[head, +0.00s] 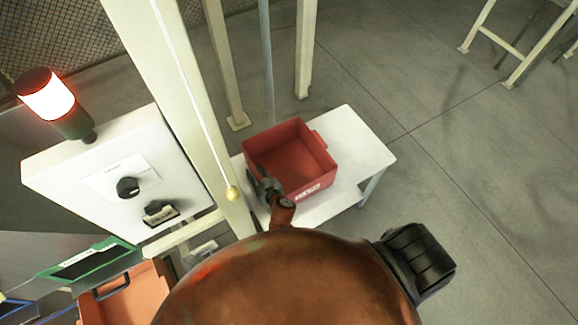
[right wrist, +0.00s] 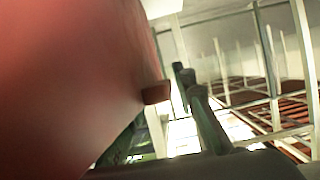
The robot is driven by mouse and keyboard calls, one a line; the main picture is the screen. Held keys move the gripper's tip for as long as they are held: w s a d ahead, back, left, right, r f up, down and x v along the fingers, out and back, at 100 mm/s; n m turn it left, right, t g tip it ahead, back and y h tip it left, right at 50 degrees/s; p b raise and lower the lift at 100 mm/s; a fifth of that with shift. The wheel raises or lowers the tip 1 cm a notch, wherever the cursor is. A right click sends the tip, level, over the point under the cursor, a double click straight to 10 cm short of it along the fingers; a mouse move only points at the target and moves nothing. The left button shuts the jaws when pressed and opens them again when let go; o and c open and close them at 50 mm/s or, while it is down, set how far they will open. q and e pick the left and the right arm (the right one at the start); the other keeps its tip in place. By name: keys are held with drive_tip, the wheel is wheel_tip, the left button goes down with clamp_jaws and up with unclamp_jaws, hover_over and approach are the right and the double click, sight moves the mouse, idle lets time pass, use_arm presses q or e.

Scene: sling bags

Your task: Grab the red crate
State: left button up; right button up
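The red crate (head: 318,152) is an open-topped box on a small white table (head: 358,150), with a lip on its far right side and a white label on its near wall. My right gripper (head: 262,178) is at the crate's near left corner, overlapping the rim in the head view. Whether it touches the crate is unclear. In the right wrist view a blurred red surface (right wrist: 70,80), likely the crate's wall, fills the left side. Dark fingers (right wrist: 190,92) show close beside it; their opening is unclear. I see no left gripper.
A pale post (head: 175,95) stands just left of the table. A white control box (head: 115,180) with a lit red-topped lamp (head: 48,100) is further left. Floor right of the table is clear.

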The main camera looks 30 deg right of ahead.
clamp_jaws()
idle(0.5)
